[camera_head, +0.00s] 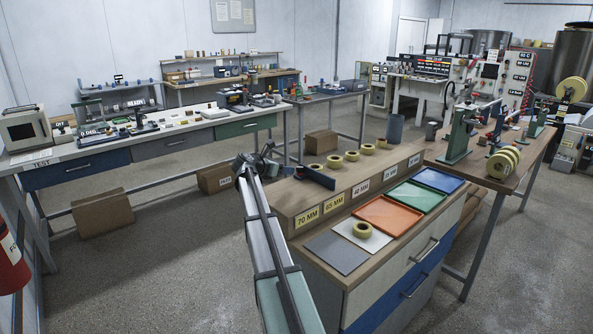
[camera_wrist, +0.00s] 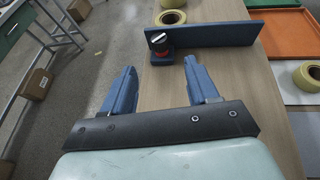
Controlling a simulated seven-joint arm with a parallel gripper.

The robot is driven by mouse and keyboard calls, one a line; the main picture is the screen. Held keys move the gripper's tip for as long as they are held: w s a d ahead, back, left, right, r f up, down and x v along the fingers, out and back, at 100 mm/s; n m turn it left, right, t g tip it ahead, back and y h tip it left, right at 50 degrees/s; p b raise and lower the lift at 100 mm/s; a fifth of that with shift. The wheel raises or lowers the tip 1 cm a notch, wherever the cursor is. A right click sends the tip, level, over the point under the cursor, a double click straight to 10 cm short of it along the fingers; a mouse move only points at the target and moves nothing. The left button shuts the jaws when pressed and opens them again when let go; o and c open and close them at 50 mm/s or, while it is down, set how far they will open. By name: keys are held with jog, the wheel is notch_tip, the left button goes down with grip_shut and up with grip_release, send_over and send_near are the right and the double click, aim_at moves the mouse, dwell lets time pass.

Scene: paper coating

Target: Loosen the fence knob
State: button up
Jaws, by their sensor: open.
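The fence is a long blue upright plate (camera_wrist: 215,34) standing on the wooden bench top; in the head view the fence (camera_head: 317,178) lies just right of my gripper. The fence knob (camera_wrist: 158,42) is dark with a pale bar across its top and a red part below, at the left end of the fence on a blue foot. My gripper (camera_wrist: 161,78) is open and empty, its two blue fingers pointing toward the knob. The knob appears ahead of the gap between the fingertips, apart from them. In the head view my gripper (camera_head: 254,166) is at the bench's left end; the knob is not clear there.
Several tape rolls stand along the bench, one behind the fence (camera_wrist: 172,18). Another roll (camera_head: 362,230) sits on a white sheet near an orange tray (camera_head: 389,214), a green tray (camera_head: 414,196) and a grey sheet (camera_head: 337,251). Size labels line the raised ledge. Open floor lies left of the bench.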

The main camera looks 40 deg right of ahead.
aim_at(298, 169)
jog(key=x, duration=0.9)
jog(key=shift+d, duration=0.15)
jog(key=c, duration=1)
jog(key=shift+s+n+t, duration=0.15)
jog(key=shift+n+t, duration=0.25)
jog(key=shift+t, duration=0.1)
jog(key=shift+c, duration=0.2)
jog(key=shift+n+t, duration=0.3)
jog(key=shift+t, duration=0.2)
jog(key=o, duration=1)
jog(key=shift+o, duration=0.2)
jog(key=v, duration=1.3)
jog(key=shift+a+r, duration=0.35)
